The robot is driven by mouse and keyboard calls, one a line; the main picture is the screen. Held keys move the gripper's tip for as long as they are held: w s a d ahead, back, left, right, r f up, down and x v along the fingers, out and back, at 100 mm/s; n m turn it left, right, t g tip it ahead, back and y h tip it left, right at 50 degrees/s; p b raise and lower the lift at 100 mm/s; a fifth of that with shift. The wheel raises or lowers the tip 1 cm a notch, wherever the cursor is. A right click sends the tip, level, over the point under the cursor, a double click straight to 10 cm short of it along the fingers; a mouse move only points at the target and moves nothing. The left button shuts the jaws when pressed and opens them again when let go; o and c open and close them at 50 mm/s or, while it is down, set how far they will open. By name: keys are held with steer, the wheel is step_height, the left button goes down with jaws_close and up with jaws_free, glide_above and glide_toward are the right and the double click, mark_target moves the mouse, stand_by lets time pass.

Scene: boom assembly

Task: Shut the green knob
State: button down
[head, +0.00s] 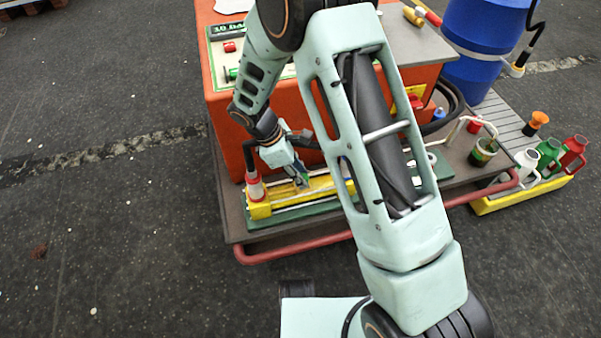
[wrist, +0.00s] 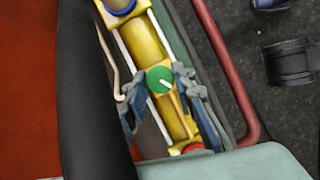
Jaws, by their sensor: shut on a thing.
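The green knob (wrist: 160,79) is round with a white pointer line and sits on a yellow cylinder (wrist: 147,45). My gripper (wrist: 165,98) is around the knob, with one dark finger on each side of it. The wrist view does not clearly show the fingertips' contact with the knob. In the head view my gripper (head: 301,181) points down at the yellow cylinder (head: 322,184), and the knob there is hidden or too small to make out.
The cylinder lies on a green base on a grey platform with a red rail (head: 290,252). A black hose (wrist: 88,100) runs close beside the gripper. An orange cabinet (head: 222,110) stands behind. Cans and a blue barrel (head: 480,45) stand at the right.

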steer(key=m+g+p, duration=0.1)
steer(key=m, duration=0.2)
steer(key=m+g+p, duration=0.1)
steer(key=m, duration=0.2)
steer(key=shift+w+m+g+y, duration=0.2)
steer(key=shift+m+g+y, duration=0.1)
stand_by(0.3)
steer(key=c, duration=1.6)
jaws_free()
steer(key=v, duration=1.2)
steer(key=shift+d, duration=0.1)
steer(key=shift+w+r, duration=0.1)
